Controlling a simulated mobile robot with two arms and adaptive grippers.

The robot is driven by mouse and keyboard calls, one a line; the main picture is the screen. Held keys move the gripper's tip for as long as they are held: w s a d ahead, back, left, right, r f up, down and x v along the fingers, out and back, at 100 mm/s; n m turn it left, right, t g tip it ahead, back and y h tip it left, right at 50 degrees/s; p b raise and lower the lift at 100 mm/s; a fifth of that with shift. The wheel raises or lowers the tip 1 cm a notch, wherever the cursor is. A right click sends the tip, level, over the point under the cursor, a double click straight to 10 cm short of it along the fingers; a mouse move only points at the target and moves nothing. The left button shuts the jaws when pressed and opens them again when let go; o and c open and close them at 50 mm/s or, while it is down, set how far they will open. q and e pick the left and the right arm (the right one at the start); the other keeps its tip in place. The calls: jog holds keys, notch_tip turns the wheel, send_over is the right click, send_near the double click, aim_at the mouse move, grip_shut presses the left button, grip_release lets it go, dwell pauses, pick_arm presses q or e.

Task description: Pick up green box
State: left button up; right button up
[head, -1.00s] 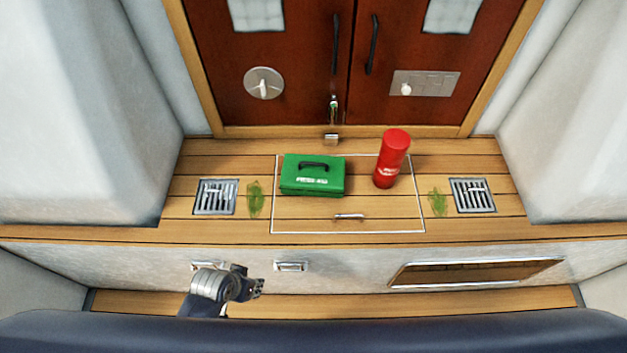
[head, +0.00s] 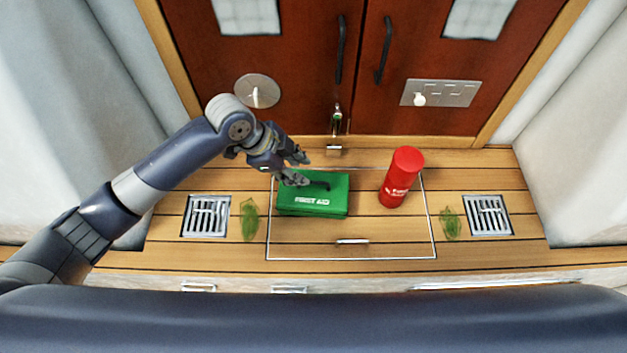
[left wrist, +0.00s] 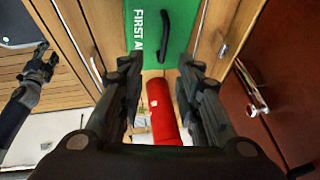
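The green first aid box (head: 312,205) with a dark handle on its lid sits on the wooden hatch. My left gripper (head: 301,168) is open at the box's upper left, close to the handle, with its fingers apart. In the left wrist view the green box (left wrist: 165,25) and its handle lie just beyond the open left gripper (left wrist: 160,68); nothing is between the fingers. I cannot tell whether a finger touches the box. My right gripper (left wrist: 40,62) shows small at the left of the left wrist view, away from the box; its opening is unclear.
A red cylinder (head: 401,178) stands right of the box. Brown double doors (head: 445,60) rise behind it. Metal grates (head: 206,216) and green patches (head: 249,220) lie on either side of the hatch. Wood in front of the box is clear.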

pick_arm(q)
send_over(314, 182)
jog(key=a, duration=0.2)
jog(key=f, duration=0.4)
jog(key=shift+s+a+f, duration=0.1)
jog(key=shift+s+a, duration=0.1)
jog(key=shift+s, duration=0.2)
jog(key=shift+x, duration=2.7)
jog(key=shift+a, duration=0.1)
pick_arm(e)
jog(key=shift+s+a+f, duration=0.2)
jog(key=shift+a, duration=0.25)
pick_arm(q)
grip_shut()
pick_arm(e)
jog(key=shift+d, duration=0.3)
